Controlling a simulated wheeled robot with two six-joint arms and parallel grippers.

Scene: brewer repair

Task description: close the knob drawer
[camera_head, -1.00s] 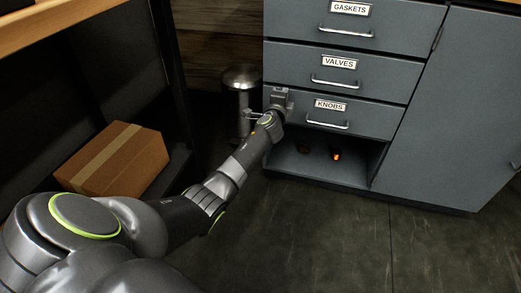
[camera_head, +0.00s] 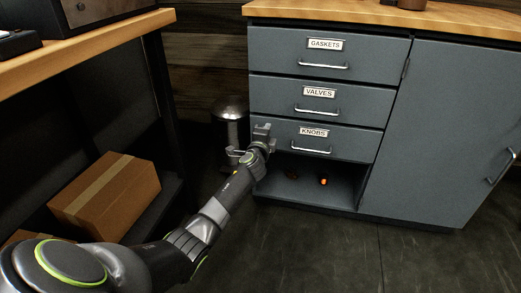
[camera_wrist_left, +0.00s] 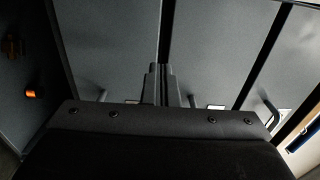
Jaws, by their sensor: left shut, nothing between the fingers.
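The knob drawer (camera_head: 345,144), labelled KNOBS, is the third grey drawer down in the cabinet. Its front looks flush with the drawers above, with no clear gap showing. Its silver handle (camera_head: 304,151) is on the front's lower half. My left gripper (camera_head: 262,132) is at the left end of this front, left of the label. In the left wrist view the shut, empty fingers (camera_wrist_left: 160,84) point at the grey drawer front (camera_wrist_left: 110,45), near the seam with the neighbouring drawer. I cannot tell whether they touch it. My right gripper is not in view.
Below is an open compartment (camera_head: 335,189) with small dark and orange-lit items. The valves drawer (camera_head: 365,102) and gaskets drawer (camera_head: 375,58) look shut. A metal stool-like object (camera_head: 230,108) stands left of the cabinet. A cardboard box (camera_head: 105,193) lies on a low shelf. Floor in front is clear.

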